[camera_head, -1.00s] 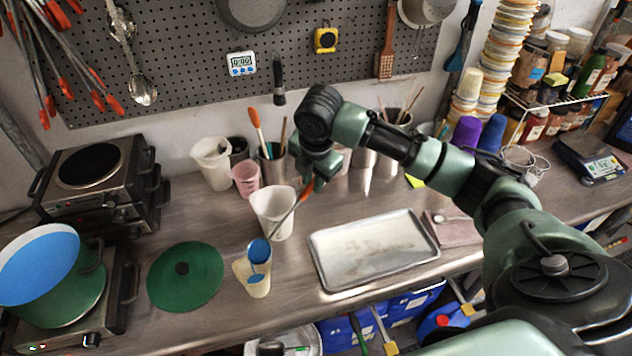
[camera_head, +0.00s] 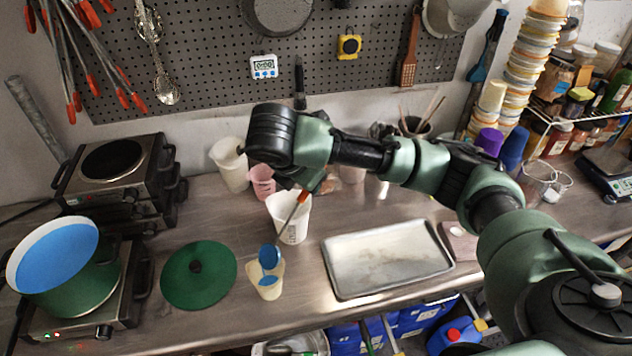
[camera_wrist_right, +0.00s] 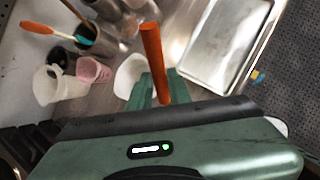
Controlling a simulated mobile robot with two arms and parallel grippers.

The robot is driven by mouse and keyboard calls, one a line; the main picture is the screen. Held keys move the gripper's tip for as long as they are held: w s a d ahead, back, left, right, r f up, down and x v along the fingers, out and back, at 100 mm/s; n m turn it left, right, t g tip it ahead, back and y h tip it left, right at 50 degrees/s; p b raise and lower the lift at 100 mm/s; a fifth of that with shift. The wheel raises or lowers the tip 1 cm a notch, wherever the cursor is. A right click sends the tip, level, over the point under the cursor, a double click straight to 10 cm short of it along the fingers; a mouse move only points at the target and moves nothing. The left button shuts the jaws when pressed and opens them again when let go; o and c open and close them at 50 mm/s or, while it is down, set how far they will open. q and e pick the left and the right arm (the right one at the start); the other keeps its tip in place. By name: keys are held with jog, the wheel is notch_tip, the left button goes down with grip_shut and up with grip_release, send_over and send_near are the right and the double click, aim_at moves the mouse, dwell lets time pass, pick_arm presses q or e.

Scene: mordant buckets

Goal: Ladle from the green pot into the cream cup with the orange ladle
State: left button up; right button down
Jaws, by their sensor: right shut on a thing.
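The green pot (camera_head: 85,292) stands on a hot plate at the far left, with blue liquid inside. The cream cup (camera_head: 268,294) stands on the table at front centre, with some blue showing in it. My right gripper (camera_head: 312,186) is shut on the orange ladle (camera_head: 290,217), whose handle slants down to the left. The ladle's bowl, showing blue, is at the cup's mouth; I cannot tell whether it touches the rim. In the right wrist view the gripper (camera_wrist_right: 155,92) holds the orange handle (camera_wrist_right: 152,52); bowl and cup are hidden there. My left gripper is out of view.
A green lid (camera_head: 198,280) lies between the pot and the cup. A white beaker (camera_head: 292,222) stands close behind the ladle. A metal tray (camera_head: 385,262) lies to the right. A pink cup (camera_head: 261,182) and a white jug (camera_head: 229,168) stand behind.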

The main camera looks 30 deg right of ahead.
jog(key=shift+s+a+r+h, duration=0.1)
jog(key=shift+a+r+h, duration=0.3)
jog(key=shift+r, duration=0.2)
jog(key=s+a+r+t+h, duration=0.1)
jog(key=s+a+r+h, duration=0.1)
jog(key=a+h, duration=0.3)
jog(key=shift+a+n+t, duration=0.3)
jog(key=shift+a+n, duration=0.1)
jog(key=shift+a, duration=1.95)
jog(key=shift+s+r, duration=0.1)
jog(key=shift+r, duration=0.1)
notch_tip(320, 180, up, 5)
jog(key=shift+f, duration=0.1)
